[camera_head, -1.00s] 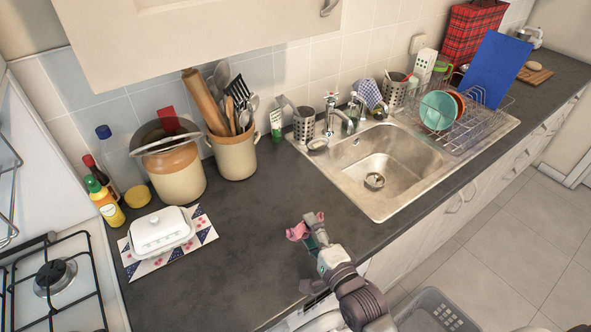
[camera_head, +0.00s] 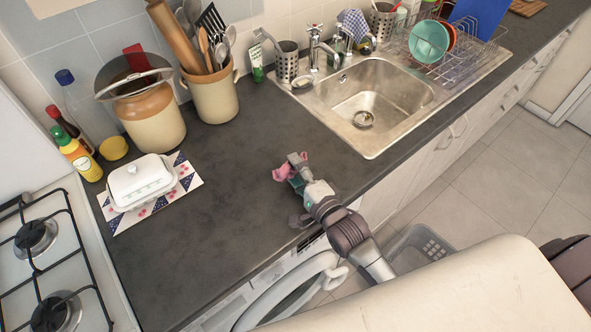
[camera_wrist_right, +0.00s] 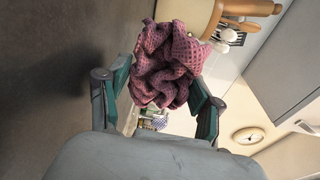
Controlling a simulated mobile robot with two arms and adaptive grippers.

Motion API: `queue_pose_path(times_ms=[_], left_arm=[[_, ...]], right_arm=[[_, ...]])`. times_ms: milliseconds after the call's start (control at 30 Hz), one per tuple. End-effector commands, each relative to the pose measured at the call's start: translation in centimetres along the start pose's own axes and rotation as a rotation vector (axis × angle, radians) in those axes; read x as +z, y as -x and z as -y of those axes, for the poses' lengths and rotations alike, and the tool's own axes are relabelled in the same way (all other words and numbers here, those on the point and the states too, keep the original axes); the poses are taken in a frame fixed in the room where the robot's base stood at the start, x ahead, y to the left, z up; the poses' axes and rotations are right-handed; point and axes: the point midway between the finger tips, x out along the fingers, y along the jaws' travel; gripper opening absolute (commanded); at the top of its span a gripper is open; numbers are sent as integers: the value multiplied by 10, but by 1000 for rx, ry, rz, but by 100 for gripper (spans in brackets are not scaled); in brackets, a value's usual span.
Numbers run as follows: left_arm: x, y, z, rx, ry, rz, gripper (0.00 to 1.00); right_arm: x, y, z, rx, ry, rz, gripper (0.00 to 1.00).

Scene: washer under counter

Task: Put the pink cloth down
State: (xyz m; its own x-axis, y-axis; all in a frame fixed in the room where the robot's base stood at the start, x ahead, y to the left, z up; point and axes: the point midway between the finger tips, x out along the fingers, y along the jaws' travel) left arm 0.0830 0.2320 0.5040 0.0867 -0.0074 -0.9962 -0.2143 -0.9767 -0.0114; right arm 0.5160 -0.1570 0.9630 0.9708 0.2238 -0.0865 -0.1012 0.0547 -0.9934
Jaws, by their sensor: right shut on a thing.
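My right gripper (camera_head: 295,172) is over the dark countertop (camera_head: 235,180), near its front edge and left of the sink. It is shut on the crumpled pink cloth (camera_head: 281,173), which shows as a small bit at the fingertips. In the right wrist view the cloth (camera_wrist_right: 168,65) is bunched between the two green-grey fingers of the gripper (camera_wrist_right: 160,88). I cannot tell whether the cloth touches the counter. My left gripper is not in view.
A white butter dish (camera_head: 141,180) on a patterned mat stands left on the counter. Crocks (camera_head: 153,117) and bottles stand behind it. The sink (camera_head: 372,90) is at the right. The open washer door (camera_head: 290,290) and a grey basket (camera_head: 418,245) are below. The counter around my gripper is clear.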

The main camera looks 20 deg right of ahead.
Motion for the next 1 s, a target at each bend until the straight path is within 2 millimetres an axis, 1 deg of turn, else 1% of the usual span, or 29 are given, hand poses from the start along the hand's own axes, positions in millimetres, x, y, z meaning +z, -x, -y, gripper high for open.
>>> queue_pose_path(times_ms=[67, 367, 400, 533, 1000], left_arm=[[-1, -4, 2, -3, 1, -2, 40], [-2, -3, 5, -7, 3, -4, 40], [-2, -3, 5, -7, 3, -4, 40], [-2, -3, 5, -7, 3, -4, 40], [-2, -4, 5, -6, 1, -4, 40]], right_arm=[[0, 0, -4, -1, 1, 0, 32], [0, 0, -3, 0, 1, 0, 32], [0, 0, -3, 0, 1, 0, 72], [0, 0, -3, 0, 0, 0, 93], [0, 1, -10, 14, -1, -1, 94]])
